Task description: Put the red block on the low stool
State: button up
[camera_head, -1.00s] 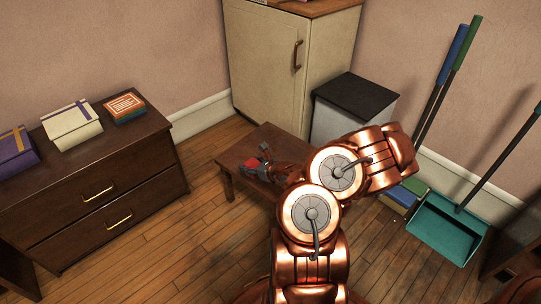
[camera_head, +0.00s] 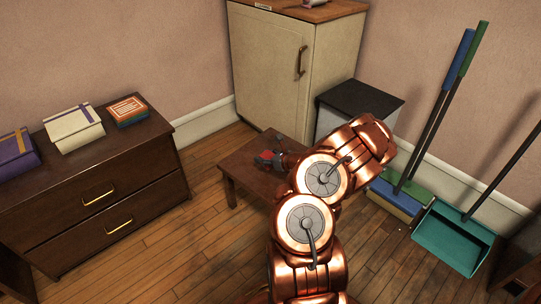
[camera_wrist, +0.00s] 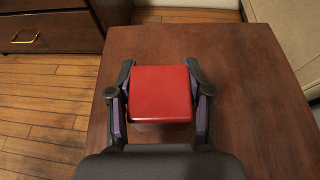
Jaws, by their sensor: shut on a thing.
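The red block (camera_wrist: 160,92) sits between the two fingers of my gripper (camera_wrist: 160,95) in the wrist view, with a finger against each side. In the head view the red block (camera_head: 266,156) is small and partly covered by my gripper (camera_head: 270,153). The low stool (camera_head: 236,172) is a dark brown wooden one with a flat top, and the block and gripper are over that top. The stool top (camera_wrist: 255,95) fills most of the wrist view below the block. I cannot tell whether the block touches it. My arm hides the stool's right part in the head view.
A dark drawer chest (camera_head: 75,190) with several boxes on it stands to the left. A cream cabinet (camera_head: 285,65) and a black-topped bin (camera_head: 360,97) stand behind the stool. A teal dustpan (camera_head: 455,240) and brooms (camera_head: 440,110) lean at the right wall. Wooden floor is clear at the front left.

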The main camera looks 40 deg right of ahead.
jog(key=shift+w+d+f+b, duration=0.1)
jog(key=shift+w+d+b, duration=0.3)
jog(key=shift+d, duration=0.6)
jog(key=shift+w+d+f+b, duration=0.15)
jog(key=shift+w+d, duration=0.5)
jog(key=shift+d, duration=0.35)
jog(key=shift+w+d+f+b, duration=0.15)
jog(key=shift+w+d, duration=0.35)
jog(key=shift+d, duration=0.5)
jog(key=shift+f+b, duration=1)
jog(key=shift+f, duration=0.7)
jog(key=shift+f, duration=0.15)
jog(key=o, duration=1.2)
jog(key=shift+c, duration=0.2)
